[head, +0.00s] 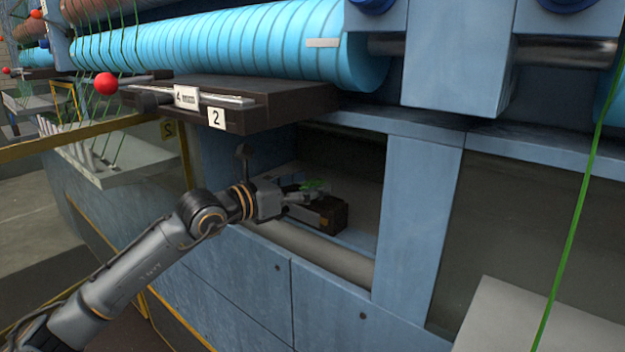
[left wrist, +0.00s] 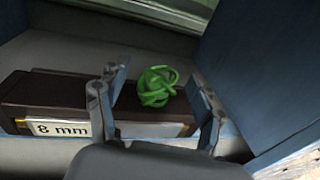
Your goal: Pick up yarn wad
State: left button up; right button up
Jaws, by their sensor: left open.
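The yarn wad is a tangled green bundle. It shows in the left wrist view (left wrist: 156,86), lying on the dark block near its right end, and in the head view (head: 316,186) inside the machine's recess. My left gripper reaches into the recess in the head view (head: 296,194). In the left wrist view my left gripper (left wrist: 160,105) is open, with one finger on each side of the wad in the picture. Whether either finger touches the wad I cannot tell. My right gripper is not in view.
The dark block (head: 328,214) bears an "8 mm" label (left wrist: 60,129) in the left wrist view. A blue post (head: 418,215) bounds the recess on the right. A dark ledge marked "2" (head: 270,105) overhangs it. A green strand (head: 568,250) hangs at the right.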

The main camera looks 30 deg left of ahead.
pick_arm(q)
jog(key=c, duration=0.9)
